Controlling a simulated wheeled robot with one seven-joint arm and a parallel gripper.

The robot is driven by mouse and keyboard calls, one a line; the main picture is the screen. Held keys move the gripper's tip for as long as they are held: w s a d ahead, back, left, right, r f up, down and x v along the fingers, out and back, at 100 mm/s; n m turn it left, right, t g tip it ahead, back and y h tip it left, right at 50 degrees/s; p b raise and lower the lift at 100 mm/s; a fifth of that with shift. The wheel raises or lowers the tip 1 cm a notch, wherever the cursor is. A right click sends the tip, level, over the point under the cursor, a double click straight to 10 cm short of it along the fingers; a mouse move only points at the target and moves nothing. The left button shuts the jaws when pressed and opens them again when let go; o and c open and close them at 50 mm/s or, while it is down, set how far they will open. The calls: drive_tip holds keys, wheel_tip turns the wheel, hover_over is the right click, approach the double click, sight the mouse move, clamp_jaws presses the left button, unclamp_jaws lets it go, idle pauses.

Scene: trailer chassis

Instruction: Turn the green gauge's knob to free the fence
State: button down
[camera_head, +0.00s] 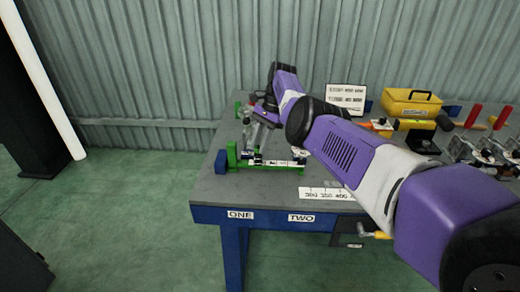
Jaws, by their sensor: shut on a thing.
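The green gauge (234,155) stands at the left end of the grey bench top, with green end blocks, a blue block at its left and a metal bar with white labels along its front. My purple and white arm reaches across the bench from the lower right. My gripper (262,112) points down at the back part of the green gauge and is shut on what appears to be its knob. The knob is mostly hidden by the gripper and wrist, and its angle cannot be told. The fence is too small to make out clearly.
A yellow toolbox (411,103) and a white sign (346,97) stand at the back of the bench (225,192). Red-handled clamps (474,116) stand at the right. A label strip (325,194) lies near the front edge. Front labels read ONE and TWO.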

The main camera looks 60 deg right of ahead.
idle(0.4)
drive_tip(key=c, duration=1.1)
unclamp_jaws()
drive_tip(key=shift+r, duration=0.1)
drive_tip(key=b+v, duration=0.4)
drive_tip(key=v, duration=0.3)
drive_tip(key=shift+r+b, duration=0.25)
drive_tip(key=shift+b, duration=0.15)
drive_tip(key=shift+d, duration=0.1)
